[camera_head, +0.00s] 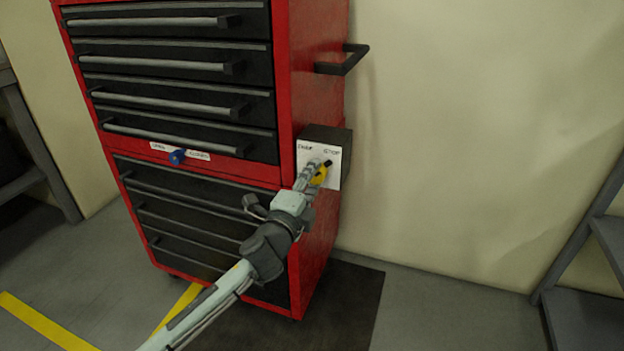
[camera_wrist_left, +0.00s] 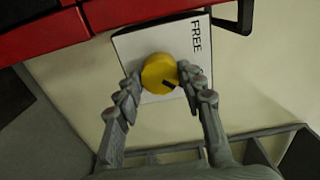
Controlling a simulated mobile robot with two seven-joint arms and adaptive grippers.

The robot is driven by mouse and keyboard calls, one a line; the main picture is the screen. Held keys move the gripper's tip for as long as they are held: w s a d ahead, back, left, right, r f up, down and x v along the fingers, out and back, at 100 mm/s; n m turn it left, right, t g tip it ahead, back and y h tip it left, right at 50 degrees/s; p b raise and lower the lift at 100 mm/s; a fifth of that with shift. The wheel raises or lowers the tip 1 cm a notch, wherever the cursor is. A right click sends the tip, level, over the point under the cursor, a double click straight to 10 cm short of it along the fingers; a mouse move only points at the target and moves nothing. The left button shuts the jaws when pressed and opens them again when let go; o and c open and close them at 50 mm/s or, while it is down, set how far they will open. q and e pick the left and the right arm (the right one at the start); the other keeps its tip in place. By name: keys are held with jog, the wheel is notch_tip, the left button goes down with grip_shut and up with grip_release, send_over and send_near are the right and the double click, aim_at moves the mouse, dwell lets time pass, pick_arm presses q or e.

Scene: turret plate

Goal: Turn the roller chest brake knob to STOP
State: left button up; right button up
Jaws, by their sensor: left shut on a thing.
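The yellow brake knob (camera_head: 319,177) sits on a white plate (camera_head: 332,176) on a dark box on the red roller chest's right side. The plate's labels read FREE at upper left and STOP at upper right. The knob's black pointer aims up and right, toward STOP. My left gripper (camera_head: 312,171) is shut on the knob. In the left wrist view its two fingers (camera_wrist_left: 156,78) flank the yellow knob (camera_wrist_left: 158,72), and the pointer aims down and right, away from FREE. STOP is hidden there. My right gripper is not in view.
The roller chest (camera_head: 312,75) has dark drawers with bar handles. A blue knob (camera_head: 177,156) between labels is on its front. A black side handle (camera_head: 343,62) juts out above the box. Dark shelving (camera_head: 590,255) stands at the right; the wall between is clear.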

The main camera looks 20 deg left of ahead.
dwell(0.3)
pick_arm(q)
jog(key=o, duration=1.2)
jog(key=shift+c, duration=0.2)
jog(key=s, duration=1.2)
jog(key=shift+a, duration=0.2)
